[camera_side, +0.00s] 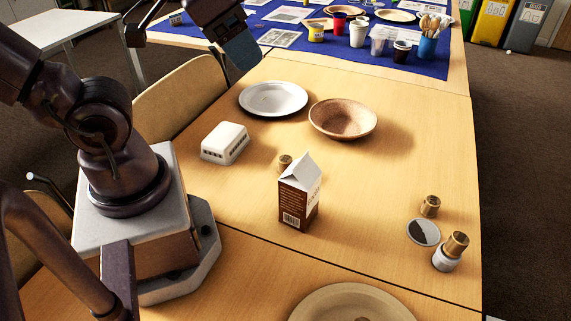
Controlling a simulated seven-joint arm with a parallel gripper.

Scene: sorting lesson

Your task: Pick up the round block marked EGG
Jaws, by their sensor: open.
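Several small round brown blocks are on the wooden table in the side view, and no EGG marking is readable on any of them. One round block (285,162) is behind the milk carton, partly hidden by it. Another round block (430,206) stands at the right. A third round block (457,244) is at the right front, touching or overlapping a white cylinder (444,260); I cannot tell which. My gripper (241,60) is at the top, above the far part of the table and away from these blocks. It is open, with nothing visible in it.
The brown and white milk carton (298,205) stands upright mid-table. A white box (224,143), a white plate (273,110) and a brown bowl (343,120) lie behind it. A dark and pale disc (423,232) lies at the right. A tan dish (310,308) is in front.

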